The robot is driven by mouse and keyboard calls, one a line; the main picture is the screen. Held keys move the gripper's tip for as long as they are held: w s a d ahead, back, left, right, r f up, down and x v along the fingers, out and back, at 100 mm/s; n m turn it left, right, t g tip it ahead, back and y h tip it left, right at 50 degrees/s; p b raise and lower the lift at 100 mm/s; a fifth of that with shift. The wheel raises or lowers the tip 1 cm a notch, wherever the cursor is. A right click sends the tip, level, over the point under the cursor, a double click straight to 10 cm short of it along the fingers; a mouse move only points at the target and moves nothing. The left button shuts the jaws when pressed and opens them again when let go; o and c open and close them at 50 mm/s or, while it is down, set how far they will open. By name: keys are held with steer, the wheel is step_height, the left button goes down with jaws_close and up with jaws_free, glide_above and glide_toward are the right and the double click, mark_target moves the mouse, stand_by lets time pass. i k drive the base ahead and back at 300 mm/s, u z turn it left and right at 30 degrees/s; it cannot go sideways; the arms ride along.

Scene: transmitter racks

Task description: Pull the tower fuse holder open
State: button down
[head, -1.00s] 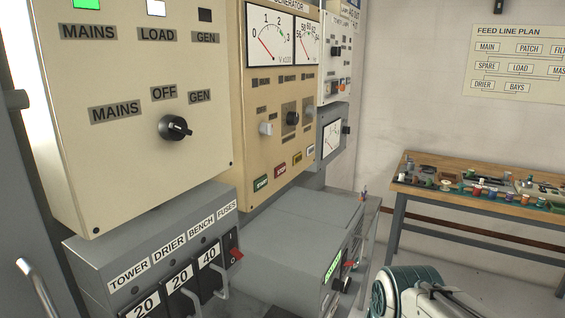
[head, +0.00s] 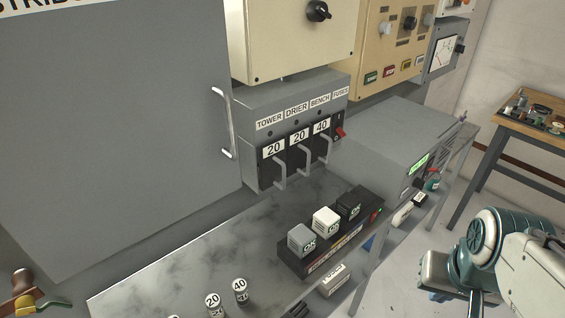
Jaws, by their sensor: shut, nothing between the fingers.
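The fuse box (head: 240,130) hangs on the wall under a cream panel. The tower fuse holder (head: 267,173) is the leftmost of three black holders, under the TOWER label (head: 269,121). It bears a white 20 plate and a light grey bar handle (head: 281,174). It looks seated in line with the drier holder (head: 294,158) and the bench holder (head: 318,148). Part of my arm shows at the lower right, well apart from the fuse box. My gripper cannot be made out.
A red switch (head: 340,132) sits right of the holders. Below is a marbled bench top (head: 190,265) with a black rack (head: 318,262) of labelled blocks and loose fuses (head: 240,290) at the front. A metal bar handle (head: 222,125) projects from the grey cabinet (head: 110,120) at left.

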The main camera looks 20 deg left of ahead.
mark_target(272, 154)
steer(key=u, duration=0.25)
steer(key=i, duration=0.45)
steer(key=u, duration=2.85)
steer(key=k, duration=0.8)
steer(key=z, duration=1)
